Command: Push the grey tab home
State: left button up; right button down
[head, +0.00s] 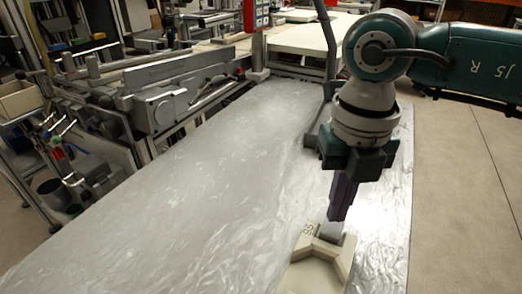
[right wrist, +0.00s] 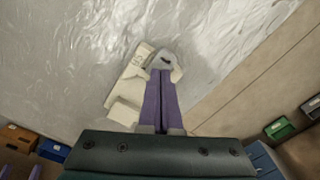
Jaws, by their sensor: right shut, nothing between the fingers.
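The grey tab (head: 331,230) sits at the far end of a cream fixture block (head: 316,275) on the film-covered table. In the right wrist view the tab (right wrist: 163,57) is a rounded grey piece with a dark slot, beside the cream block (right wrist: 129,88). My right gripper (head: 337,218) points down with its purple fingers shut and empty. Its fingertips (right wrist: 161,74) are right at the tab; I cannot tell whether they touch it. The fingers hide part of the tab and block. My left gripper is not in view.
The table (head: 190,170) is covered in shiny, wrinkled plastic film and is clear left of the block. A metal machine rail (head: 165,95) runs along its far left side. Coloured bins (right wrist: 276,128) show on the floor side in the right wrist view.

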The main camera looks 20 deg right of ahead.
jog(key=shift+f+b, duration=0.75)
jog(key=shift+f, duration=0.2)
dwell(1.5)
notch_tip(320, 180, up, 7)
jog(key=p, duration=0.6)
